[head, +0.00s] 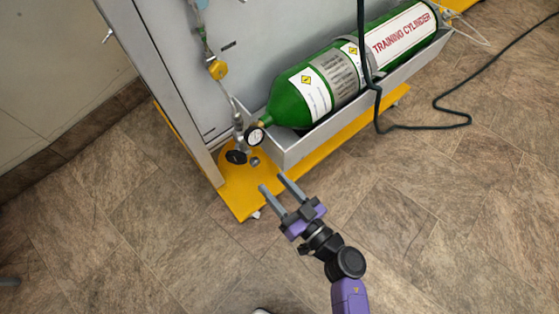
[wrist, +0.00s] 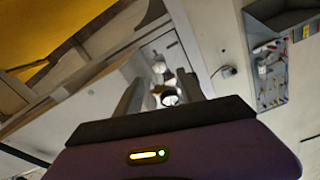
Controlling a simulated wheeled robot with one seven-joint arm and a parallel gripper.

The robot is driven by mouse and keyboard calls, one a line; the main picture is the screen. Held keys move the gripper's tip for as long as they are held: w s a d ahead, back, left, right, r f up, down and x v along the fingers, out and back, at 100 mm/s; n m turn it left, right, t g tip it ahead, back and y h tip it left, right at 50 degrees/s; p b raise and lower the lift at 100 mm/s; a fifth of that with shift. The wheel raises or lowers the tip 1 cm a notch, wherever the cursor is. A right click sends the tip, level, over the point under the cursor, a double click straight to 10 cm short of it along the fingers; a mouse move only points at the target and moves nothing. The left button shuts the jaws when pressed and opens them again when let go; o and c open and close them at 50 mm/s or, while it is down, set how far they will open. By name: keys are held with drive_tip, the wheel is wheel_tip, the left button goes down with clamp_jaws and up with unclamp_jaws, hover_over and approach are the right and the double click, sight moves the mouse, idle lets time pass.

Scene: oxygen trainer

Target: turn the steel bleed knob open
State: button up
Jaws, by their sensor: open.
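A small round steel knob (head: 254,161), which looks like the bleed knob, sits low on the fittings at the cylinder's neck end, above the yellow base. A black knob (head: 236,157) is just left of it and a white-faced gauge (head: 256,136) just above it. My gripper (head: 272,182) is open and empty, its fingers pointing toward the fittings, a little below and right of the steel knob in the picture. In the wrist view, bright fittings and a dark-centred round part (wrist: 170,97) show between the open fingers; I cannot tell which part is the knob.
A green training cylinder (head: 290,101) lies in a grey metal tray (head: 340,122) on the yellow base (head: 240,199). A grey upright panel stands behind. A dark hose (head: 452,124) hangs down and trails over the floor at right. The tiled floor around my arm is clear.

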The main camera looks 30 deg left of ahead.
sight(257, 164)
drive_tip(key=b+x, duration=0.2)
drive_tip(key=x, duration=0.5)
drive_tip(key=shift+w+a+b, duration=0.15)
drive_tip(key=shift+a+b, duration=0.1)
drive_tip(key=shift+b, duration=0.05)
clamp_jaws()
